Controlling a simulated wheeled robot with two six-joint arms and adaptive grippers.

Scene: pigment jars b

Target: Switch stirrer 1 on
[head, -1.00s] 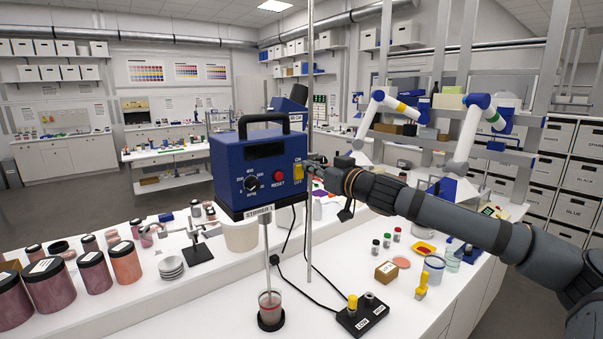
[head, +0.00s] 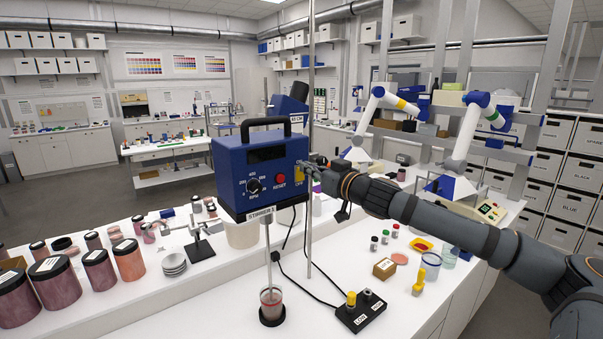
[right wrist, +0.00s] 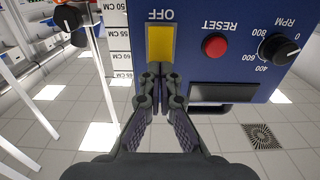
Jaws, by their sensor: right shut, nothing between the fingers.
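Stirrer 1 (head: 235,170) is a blue box with a black handle, a RPM knob, a red RESET button (head: 281,180) and a dark display (head: 266,154). Its yellow rocker switch (right wrist: 160,44) shows upside down in the right wrist view, the OFF label beyond it. My right gripper (right wrist: 160,70) is shut and empty, its fingertips at the switch end away from OFF; whether they press it I cannot tell. In the head view the right gripper (head: 308,167) covers the switch's upper part. My left gripper is not in view.
A thin upright rod (head: 311,230) stands beside the stirrer. Below, its shaft reaches into a beaker (head: 271,301). A black control block (head: 362,314) with a cable lies at the front. Several pigment jars (head: 99,270) stand left. Small jars and a box (head: 384,268) stand right.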

